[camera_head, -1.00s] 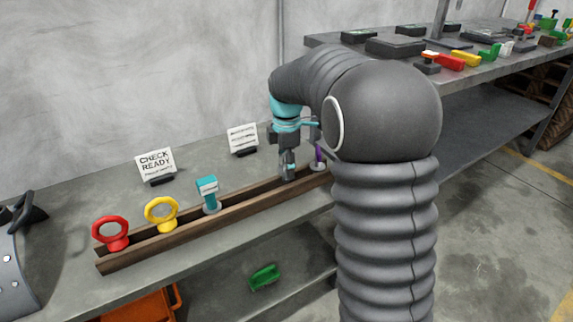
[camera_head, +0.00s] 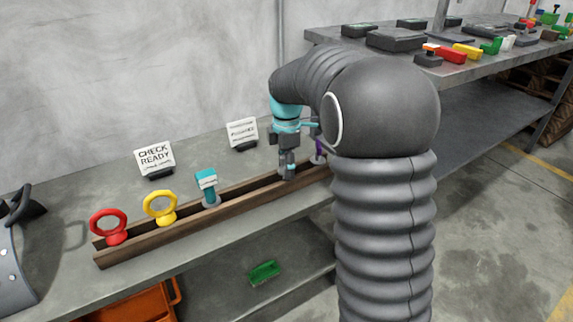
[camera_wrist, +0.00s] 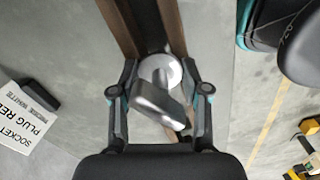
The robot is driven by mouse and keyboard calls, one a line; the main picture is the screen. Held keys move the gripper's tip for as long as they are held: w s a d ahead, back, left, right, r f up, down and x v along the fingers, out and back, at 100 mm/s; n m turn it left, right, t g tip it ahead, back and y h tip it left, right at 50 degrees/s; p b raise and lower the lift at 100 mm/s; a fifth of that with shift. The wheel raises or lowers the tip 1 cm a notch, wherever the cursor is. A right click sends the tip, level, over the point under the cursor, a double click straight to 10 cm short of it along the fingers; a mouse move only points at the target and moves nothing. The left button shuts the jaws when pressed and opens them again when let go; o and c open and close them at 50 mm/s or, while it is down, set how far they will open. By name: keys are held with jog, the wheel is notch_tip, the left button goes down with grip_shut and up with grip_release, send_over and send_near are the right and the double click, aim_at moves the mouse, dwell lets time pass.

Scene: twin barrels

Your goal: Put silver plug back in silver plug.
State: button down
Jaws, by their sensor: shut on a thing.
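The silver plug (camera_wrist: 160,100) is a grey metal piece with a round base and a block-like handle. In the wrist view it lies between the two fingers of my gripper (camera_wrist: 160,115), over the wooden rail. My gripper also shows in the head view (camera_head: 288,165), pointing down at the rail, shut on the plug. The wooden rail (camera_head: 245,202) is a long channel on the bench and holds a row of plugs. Whether the silver plug's base is fully seated in the rail cannot be told.
A red ring plug (camera_head: 108,226), a yellow ring plug (camera_head: 160,207) and a teal plug (camera_head: 207,187) stand left along the rail. A purple plug (camera_head: 319,150) is partly hidden by my arm. Two signs (camera_head: 154,157) (camera_head: 242,133) stand behind. A green piece (camera_head: 264,272) lies on the lower shelf.

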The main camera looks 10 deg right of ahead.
jog(key=shift+f, duration=0.25)
jog(key=shift+c, duration=2.4)
grip_release()
jog(key=shift+r, duration=0.1)
notch_tip(320, 180, up, 12)
jog(key=shift+f, duration=0.1)
